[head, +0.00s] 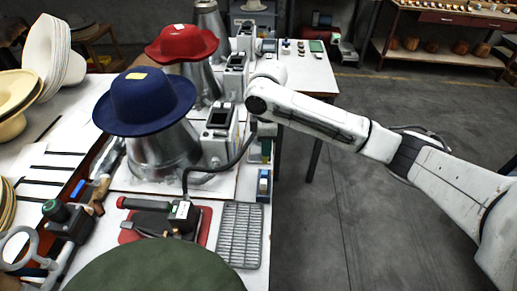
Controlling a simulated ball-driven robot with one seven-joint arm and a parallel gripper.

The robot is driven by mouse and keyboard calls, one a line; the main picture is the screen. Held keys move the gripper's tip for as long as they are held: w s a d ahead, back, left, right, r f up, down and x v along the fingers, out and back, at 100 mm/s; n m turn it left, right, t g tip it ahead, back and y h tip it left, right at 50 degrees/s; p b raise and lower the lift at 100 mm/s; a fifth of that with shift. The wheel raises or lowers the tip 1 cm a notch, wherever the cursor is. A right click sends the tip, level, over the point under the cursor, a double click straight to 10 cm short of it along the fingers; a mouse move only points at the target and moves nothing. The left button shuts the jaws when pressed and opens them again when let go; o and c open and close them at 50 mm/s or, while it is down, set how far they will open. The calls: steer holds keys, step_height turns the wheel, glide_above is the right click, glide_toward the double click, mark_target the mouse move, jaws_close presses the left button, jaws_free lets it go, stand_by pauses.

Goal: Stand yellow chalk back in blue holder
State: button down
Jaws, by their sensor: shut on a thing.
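My gripper (262,130) hangs below the wrist of my white arm, beside the grey machine at the right edge of the near table. It is small and dark here. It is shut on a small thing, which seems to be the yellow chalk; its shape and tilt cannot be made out. A small blue holder (264,185) stands at the table's right edge, below and in front of my gripper in the picture, apart from it. Small light and greenish pieces show at its top, too small to tell apart.
A blue felt hat (146,103) sits on a metal cone (165,150), with a red hat (182,43) behind. A grey grid mat (240,235), a red pad (128,232) and a green hat (155,268) are in front. Open floor (340,215) lies to the right.

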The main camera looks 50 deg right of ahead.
mark_target(266, 162)
steer(key=shift+w+f, duration=0.1)
steer(key=shift+f, duration=0.35)
steer(key=shift+f+b, duration=2.1)
steer(key=shift+b, duration=0.1)
steer(key=shift+r+p, duration=0.1)
steer(key=shift+p, duration=0.25)
steer(key=shift+f+b, duration=0.8)
steer(key=shift+f, duration=0.7)
steer(key=c, duration=0.8)
jaws_free()
steer(key=shift+c, duration=0.2)
steer(key=shift+r, duration=0.1)
steer(key=shift+r+p, duration=3.65)
steer(key=shift+r, duration=0.05)
